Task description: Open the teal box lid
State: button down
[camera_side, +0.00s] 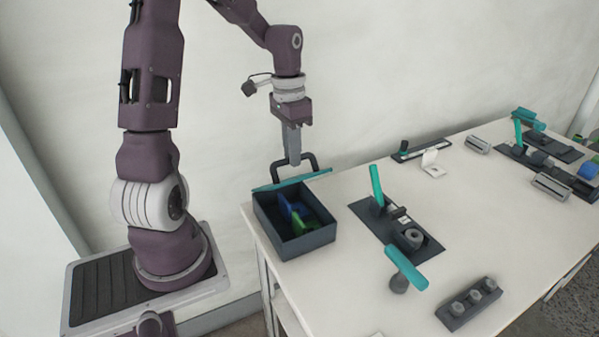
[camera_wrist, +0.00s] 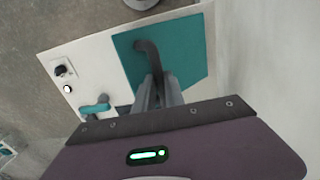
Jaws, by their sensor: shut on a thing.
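The dark box (camera_side: 293,241) stands at the table's near left corner, with blue and green pieces (camera_side: 301,218) inside. Its teal lid (camera_side: 292,180) is raised at the back edge and seen nearly edge-on, so the box's inside shows. The lid has a dark arched handle (camera_side: 312,160). My gripper (camera_side: 294,162) is at that handle, shut on it. In the wrist view the teal lid (camera_wrist: 190,62) fills the upper middle, and the handle (camera_wrist: 148,55) runs between the fingers of my gripper (camera_wrist: 157,90). The box body is mostly hidden there.
Right of the box is a dark plate (camera_side: 397,225) with an upright teal lever (camera_side: 376,185). A teal-handled knob (camera_side: 405,268) and a dark block with knobs (camera_side: 468,302) stand nearer the front. More fixtures stand at the far right. Bare table lies between them.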

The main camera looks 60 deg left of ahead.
jog(key=a+r, duration=0.1)
jog(key=a, duration=1.6)
jog(key=shift+a, duration=0.4)
jog(key=c, duration=1.4)
grip_release()
notch_tip(320, 180, up, 7)
jog(key=shift+a, duration=0.25)
